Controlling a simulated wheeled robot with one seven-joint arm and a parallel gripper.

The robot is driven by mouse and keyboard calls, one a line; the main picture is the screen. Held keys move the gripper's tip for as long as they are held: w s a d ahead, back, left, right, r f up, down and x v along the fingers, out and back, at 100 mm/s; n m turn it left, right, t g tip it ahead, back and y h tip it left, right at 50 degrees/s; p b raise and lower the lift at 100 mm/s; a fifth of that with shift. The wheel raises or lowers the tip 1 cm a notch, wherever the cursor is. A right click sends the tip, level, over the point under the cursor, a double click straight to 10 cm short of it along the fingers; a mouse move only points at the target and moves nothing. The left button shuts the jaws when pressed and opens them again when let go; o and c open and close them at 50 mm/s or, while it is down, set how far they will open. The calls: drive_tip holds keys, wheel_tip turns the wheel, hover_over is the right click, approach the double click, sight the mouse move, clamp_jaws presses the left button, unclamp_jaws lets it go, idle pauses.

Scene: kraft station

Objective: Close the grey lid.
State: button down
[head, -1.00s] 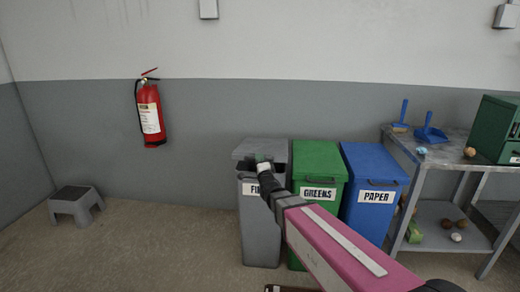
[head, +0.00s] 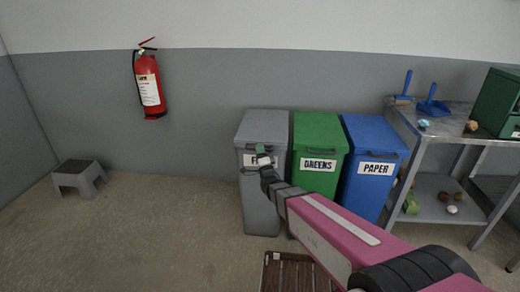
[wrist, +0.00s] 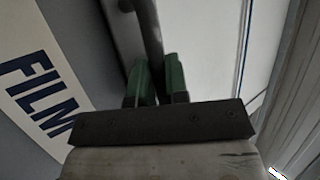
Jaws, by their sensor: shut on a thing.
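The grey bin (head: 262,205) stands at the left of the row of bins. Its grey lid (head: 263,124) lies flat over the bin's top, with no gap that I can see. My gripper (head: 262,152) is at the lid's front edge, in front of the FILM label, and hides part of that label. In the wrist view my green fingertips (wrist: 157,80) are shut on the dark bar of the lid's handle (wrist: 147,28). The FILM label (wrist: 35,85) shows at the left there.
A green GREENS bin (head: 318,145) and a blue PAPER bin (head: 372,160) stand close on the right, lids down. A metal table (head: 450,150) stands beyond them. A slatted brown mat (head: 290,275) lies on the floor in front. The floor to the left is clear up to a step stool (head: 79,178).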

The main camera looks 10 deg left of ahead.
drive_tip(key=shift+w+f+h, duration=0.15)
drive_tip(key=shift+f+h, duration=0.15)
drive_tip(key=shift+f, duration=0.2)
drive_tip(key=c, duration=1.1)
unclamp_jaws()
drive_tip(key=shift+c, duration=0.2)
drive_tip(key=v, duration=1.1)
drive_tip(key=shift+r, duration=0.1)
drive_tip(key=w+d+f+n+g+h, duration=0.2)
drive_tip(key=d+f+n+g+h, duration=0.15)
drive_tip(key=d+g, duration=0.35)
drive_tip(key=w+d+f+n+g+h, duration=0.2)
drive_tip(key=d+f+g+h, duration=0.15)
drive_tip(key=d, duration=0.45)
drive_tip(key=s+d+n+g+h, duration=0.2)
drive_tip(key=s+d+n+g, duration=0.3)
drive_tip(key=s+d+g, duration=0.6)
drive_tip(key=s+d, duration=0.1)
drive_tip(key=s, duration=0.3)
drive_tip(key=shift+d+r+h, duration=0.2)
drive_tip(key=shift+r+h, duration=0.2)
